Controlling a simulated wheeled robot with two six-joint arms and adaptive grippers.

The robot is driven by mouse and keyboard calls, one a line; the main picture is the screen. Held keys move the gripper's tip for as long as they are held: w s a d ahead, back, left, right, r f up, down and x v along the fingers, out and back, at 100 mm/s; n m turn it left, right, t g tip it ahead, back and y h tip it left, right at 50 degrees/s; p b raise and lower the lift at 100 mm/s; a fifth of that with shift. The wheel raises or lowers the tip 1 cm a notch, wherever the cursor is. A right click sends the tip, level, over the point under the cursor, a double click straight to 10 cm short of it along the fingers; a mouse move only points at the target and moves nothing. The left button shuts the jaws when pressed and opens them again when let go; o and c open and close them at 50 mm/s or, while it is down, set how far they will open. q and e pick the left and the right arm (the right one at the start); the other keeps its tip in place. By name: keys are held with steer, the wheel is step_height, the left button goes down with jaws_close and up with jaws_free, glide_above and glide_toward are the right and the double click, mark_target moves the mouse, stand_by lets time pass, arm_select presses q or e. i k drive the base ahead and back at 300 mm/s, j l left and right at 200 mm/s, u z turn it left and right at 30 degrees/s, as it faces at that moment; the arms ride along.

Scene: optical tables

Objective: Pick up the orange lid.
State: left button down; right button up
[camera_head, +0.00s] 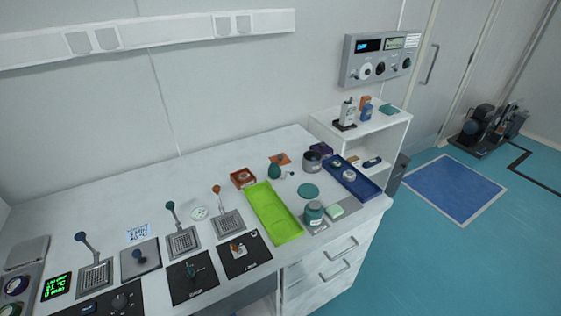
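A flat orange piece (280,159) lies near the back of the white table. It is the most lid-like orange thing, but it is too small to tell for sure. An orange-brown square box or tray (243,178) sits to its left and nearer the front. A dark green rounded object (274,171) stands just in front of the flat orange piece. Neither of my grippers shows in the head view.
A lime green tray (272,213), a blue tray (368,186), a grey pot (312,161), a round teal disc (308,191) and a teal jar (314,210) crowd the right side. Levers and control panels (189,276) fill the left. A white shelf (383,122) stands behind right.

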mark_target(282, 159)
steer(key=i+l+u, duration=0.1)
steer(key=l, duration=0.35)
steer(key=i+l+u, duration=0.15)
steer(key=l, duration=0.3)
steer(key=i+l+u, duration=0.1)
steer(key=l, duration=0.4)
steer(key=i+l+u, duration=0.15)
steer(key=l, duration=0.35)
steer(key=i+l+u, duration=0.1)
steer(key=l, duration=0.4)
